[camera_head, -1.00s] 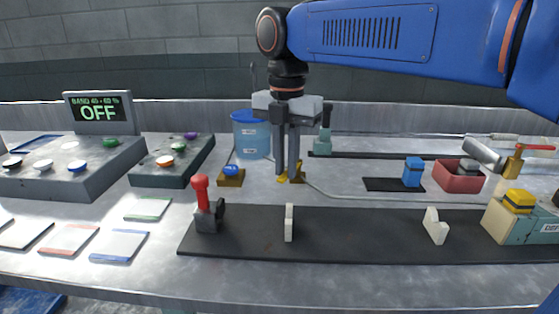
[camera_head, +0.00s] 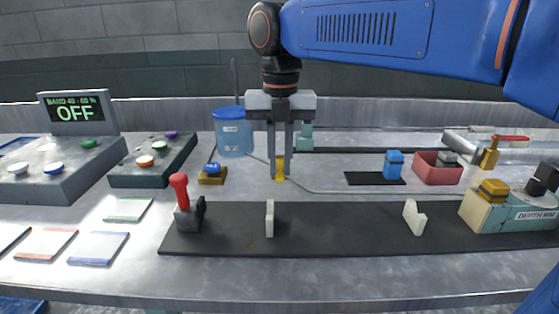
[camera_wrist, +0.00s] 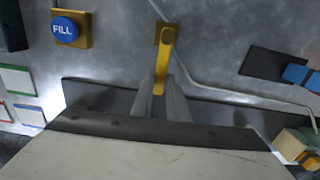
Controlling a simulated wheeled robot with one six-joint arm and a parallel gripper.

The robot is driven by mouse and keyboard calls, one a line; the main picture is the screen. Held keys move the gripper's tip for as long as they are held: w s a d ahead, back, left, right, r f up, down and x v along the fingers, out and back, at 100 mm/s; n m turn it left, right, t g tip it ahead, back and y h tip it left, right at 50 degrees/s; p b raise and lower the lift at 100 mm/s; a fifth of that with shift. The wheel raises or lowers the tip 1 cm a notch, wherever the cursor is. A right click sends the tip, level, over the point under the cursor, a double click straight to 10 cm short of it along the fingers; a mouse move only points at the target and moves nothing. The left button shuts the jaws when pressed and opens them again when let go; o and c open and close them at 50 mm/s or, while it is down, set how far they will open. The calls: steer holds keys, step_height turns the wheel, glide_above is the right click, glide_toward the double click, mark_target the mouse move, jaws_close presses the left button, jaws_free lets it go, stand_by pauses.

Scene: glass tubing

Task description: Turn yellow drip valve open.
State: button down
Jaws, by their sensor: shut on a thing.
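The yellow drip valve (camera_head: 280,166) stands on the bench near the middle, partly hidden by my fingers. In the wrist view its yellow base (camera_wrist: 165,34) is at the top centre, with a yellow handle (camera_wrist: 161,66) running down from it. My gripper (camera_head: 280,177) points straight down, with a finger on each side of the handle. In the wrist view my gripper (camera_wrist: 161,80) is shut on the handle's near end.
A thin tube (camera_head: 330,191) runs right from the valve. A blue-lidded bucket (camera_head: 232,135) stands behind left. A blue FILL button (camera_wrist: 64,30) is left of the valve. A dark rail with a red lever (camera_head: 180,190) lies in front. The display (camera_head: 77,111) reads OFF.

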mark_target(280, 171)
steer(key=c, duration=1.7)
jaws_free()
steer(key=shift+r, duration=0.1)
steer(key=shift+r, duration=8.6)
steer(key=shift+s, duration=0.1)
